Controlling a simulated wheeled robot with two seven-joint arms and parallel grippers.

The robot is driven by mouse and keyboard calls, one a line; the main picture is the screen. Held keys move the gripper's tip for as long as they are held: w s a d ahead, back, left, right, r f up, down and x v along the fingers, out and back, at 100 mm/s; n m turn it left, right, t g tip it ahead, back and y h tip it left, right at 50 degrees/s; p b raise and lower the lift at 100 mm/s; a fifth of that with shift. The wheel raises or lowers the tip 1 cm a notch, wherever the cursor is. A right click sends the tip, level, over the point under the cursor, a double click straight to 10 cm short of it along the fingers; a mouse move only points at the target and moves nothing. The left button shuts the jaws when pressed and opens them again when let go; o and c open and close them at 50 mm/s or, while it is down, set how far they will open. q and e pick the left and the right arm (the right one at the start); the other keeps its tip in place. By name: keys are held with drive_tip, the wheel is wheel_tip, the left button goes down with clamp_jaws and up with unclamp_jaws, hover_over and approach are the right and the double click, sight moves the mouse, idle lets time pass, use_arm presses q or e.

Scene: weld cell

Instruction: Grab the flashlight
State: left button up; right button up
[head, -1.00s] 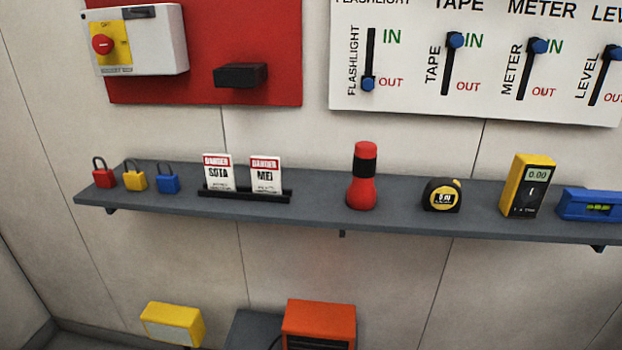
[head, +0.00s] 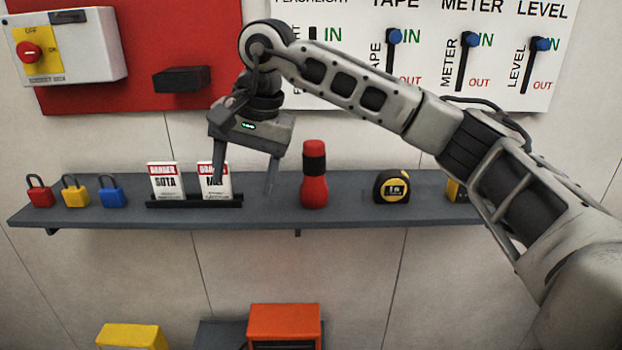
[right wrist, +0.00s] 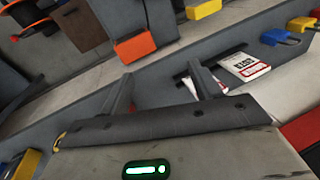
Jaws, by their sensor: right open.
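The flashlight (head: 314,190), red with a black band, stands upright on the grey shelf (head: 270,213) in the head view. My right gripper (head: 244,186) is open and empty, its fingers pointing down, left of the flashlight and in front of the danger tags. The right-hand finger is nearer the flashlight, with a gap between them in the picture. In the right wrist view the open fingers (right wrist: 162,72) show, and the gripper body hides most or all of the flashlight. My left gripper is not in view.
Danger tags (head: 163,181) stand in a black holder left of the flashlight, with several padlocks (head: 76,192) further left. A tape measure (head: 392,187) stands to the right. My right arm partly hides the meter (head: 454,191) and the lever board (head: 420,75).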

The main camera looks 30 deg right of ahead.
sight(314, 147)
drive_tip(key=d+r+t+h, duration=0.1)
drive_tip(key=d+r+h, duration=0.4)
drive_tip(key=d+r, duration=0.55)
drive_tip(key=x, duration=0.7)
drive_tip(key=d+x, duration=0.1)
drive_tip(key=x, duration=0.2)
drive_tip(key=shift+s+d+f, duration=0.1)
drive_tip(key=shift+s+f, duration=0.05)
drive_tip(key=shift+f, duration=0.15)
drive_tip(key=shift+w+p+x, duration=0.15)
drive_tip(key=shift+p+x, duration=0.3)
drive_tip(key=shift+x, duration=1.05)
drive_tip(key=shift+w+p+x, duration=0.1)
drive_tip(key=shift+p+x, duration=0.3)
drive_tip(key=shift+x, duration=1.15)
drive_tip(key=shift+d+r, duration=0.1)
drive_tip(key=shift+r, duration=0.05)
drive_tip(key=c, duration=1.2)
